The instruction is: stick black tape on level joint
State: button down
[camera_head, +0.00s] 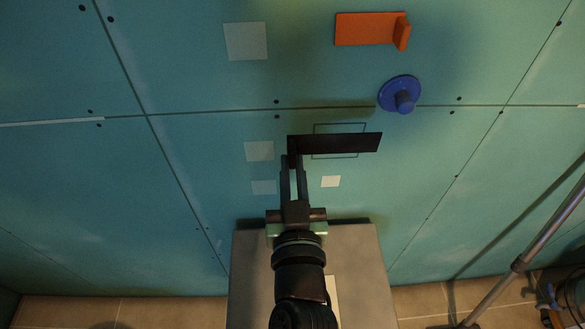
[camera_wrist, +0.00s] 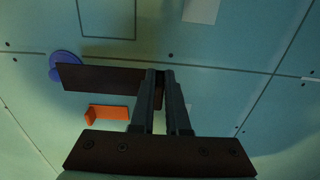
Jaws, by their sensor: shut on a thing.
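My gripper (camera_head: 293,158) is shut on one end of the black tape (camera_head: 340,143), a dark flat strip that extends to the right. In the head view the tape appears just below the level joint (camera_head: 215,111), across a thin outlined rectangle (camera_head: 340,125). In the wrist view my gripper (camera_wrist: 160,76) holds the tape (camera_wrist: 100,79) by its right end. There the level joint (camera_wrist: 225,66) runs behind the fingers, and the outlined rectangle (camera_wrist: 108,37) is above the tape. I cannot tell whether the tape touches the board.
A blue disc with a knob (camera_head: 401,94) sits at the level joint, right of the tape. An orange angled piece (camera_head: 368,29) is higher up. Pale squares (camera_head: 245,41) mark the green board. A metal pole (camera_head: 490,285) stands at lower right. A pale strip (camera_head: 50,122) lies along the left joint.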

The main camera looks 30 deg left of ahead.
jog(key=shift+x, duration=4)
jog(key=shift+w+a, duration=0.15)
jog(key=c, duration=0.8)
grip_release()
jog(key=shift+c, duration=0.2)
jog(key=shift+s+d+f+b, duration=0.1)
jog(key=shift+s+d+b, duration=0.15)
jog(key=shift+s+b, duration=0.1)
jog(key=b+v, duration=0.4)
jog(key=v, duration=0.8)
